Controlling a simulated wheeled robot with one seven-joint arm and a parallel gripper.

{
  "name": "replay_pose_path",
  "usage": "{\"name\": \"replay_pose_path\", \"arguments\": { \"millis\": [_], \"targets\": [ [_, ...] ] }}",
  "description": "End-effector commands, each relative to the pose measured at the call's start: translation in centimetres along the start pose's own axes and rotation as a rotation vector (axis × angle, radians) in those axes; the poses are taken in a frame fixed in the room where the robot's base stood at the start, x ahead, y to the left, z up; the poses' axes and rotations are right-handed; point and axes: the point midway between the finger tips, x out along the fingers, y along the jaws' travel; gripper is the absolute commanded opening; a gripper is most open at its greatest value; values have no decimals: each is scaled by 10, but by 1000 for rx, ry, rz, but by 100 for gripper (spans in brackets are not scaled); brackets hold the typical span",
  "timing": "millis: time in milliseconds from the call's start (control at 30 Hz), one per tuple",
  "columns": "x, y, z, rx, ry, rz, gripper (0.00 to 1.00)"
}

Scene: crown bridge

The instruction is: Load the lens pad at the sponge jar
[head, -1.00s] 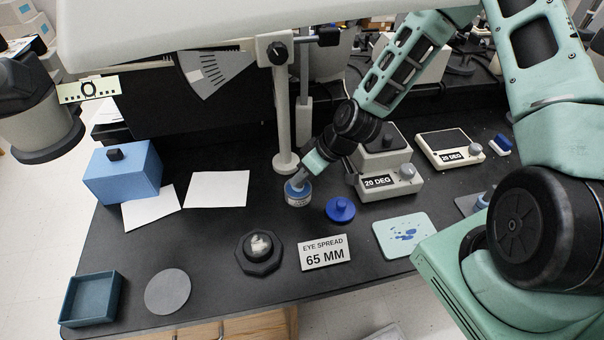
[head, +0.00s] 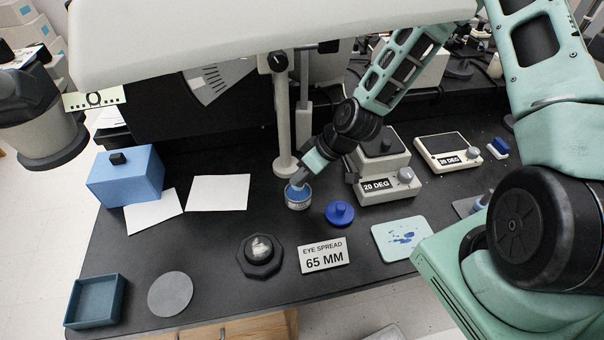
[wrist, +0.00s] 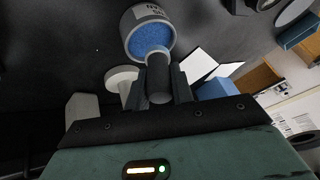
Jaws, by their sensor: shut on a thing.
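The sponge jar (head: 298,203) is a short grey labelled jar with a blue sponge in its mouth. It stands on the black bench, and the wrist view shows the jar (wrist: 129,22) with its sponge face toward me. My gripper (wrist: 160,88) is shut on the lens pad (wrist: 160,84), a dark grey cylinder with a lighter grey end. That end overlaps the sponge's near edge in the wrist view; I cannot tell whether it presses in. In the head view my gripper (head: 301,179) is tilted down over the jar's mouth and hides most of the pad.
A blue knobbed lid (head: 340,213) lies right of the jar. A pale post (head: 284,125) stands close behind. The front left bench has free room.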

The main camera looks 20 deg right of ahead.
Motion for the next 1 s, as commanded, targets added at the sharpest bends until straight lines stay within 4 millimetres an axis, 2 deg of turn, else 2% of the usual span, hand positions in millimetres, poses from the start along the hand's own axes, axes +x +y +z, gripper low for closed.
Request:
{"name": "replay_pose_path", "arguments": {
  "millis": [33, 600, 1000],
  "targets": [
    [-7, -2, -4, -1, 0, 0, 1],
    [-42, -12, -24, -1, 1, 1, 1],
    [-42, -12, -24, 0, 1, 0, 1]
  ]
}}
